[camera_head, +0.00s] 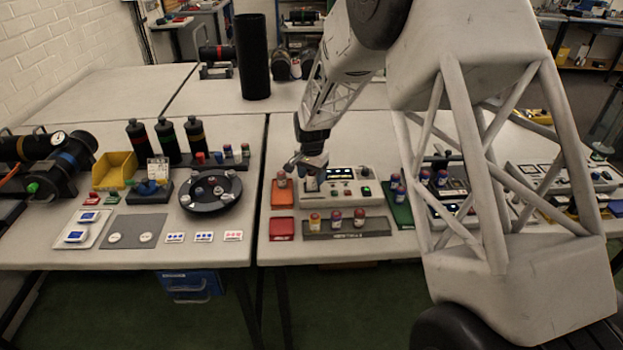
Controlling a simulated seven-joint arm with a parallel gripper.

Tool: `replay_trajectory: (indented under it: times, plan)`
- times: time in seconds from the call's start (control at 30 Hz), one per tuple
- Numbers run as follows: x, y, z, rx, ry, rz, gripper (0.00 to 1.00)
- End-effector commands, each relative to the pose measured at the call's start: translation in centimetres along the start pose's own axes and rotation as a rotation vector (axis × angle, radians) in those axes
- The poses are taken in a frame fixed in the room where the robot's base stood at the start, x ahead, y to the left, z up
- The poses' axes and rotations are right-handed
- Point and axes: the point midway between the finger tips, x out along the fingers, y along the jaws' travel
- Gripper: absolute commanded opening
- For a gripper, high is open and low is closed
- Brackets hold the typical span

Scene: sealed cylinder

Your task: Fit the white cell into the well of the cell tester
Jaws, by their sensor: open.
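The cell tester (341,196) is a light grey box with a lit display and a green button, on the right-hand table. My gripper (309,166) is over its left end, pointing down, with the jaws open. A small whitish cylinder (312,185), probably the white cell, stands upright just below the fingers at the tester's left end. Whether it sits in the well or only above it I cannot tell, as the gripper and the small size hide the well. A cell with a reddish cap (281,180) stands at the orange tray, just left of the tester.
A grey rack (377,225) holds several capped cells in front of the tester. An orange tray (280,200) and a red tray (281,229) lie left, a green tray (401,214) with dark-blue cells right. A tall black cylinder (252,60) stands behind. A round black holder (211,191) is on the left table.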

Motion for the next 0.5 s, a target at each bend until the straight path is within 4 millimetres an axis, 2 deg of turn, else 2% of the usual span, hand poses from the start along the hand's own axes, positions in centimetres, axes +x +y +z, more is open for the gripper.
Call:
replay_trajectory:
  times: [0.5]
  plan:
    - [-8.0,0.0,0.0,0.0,0.002,-0.002,0.61]
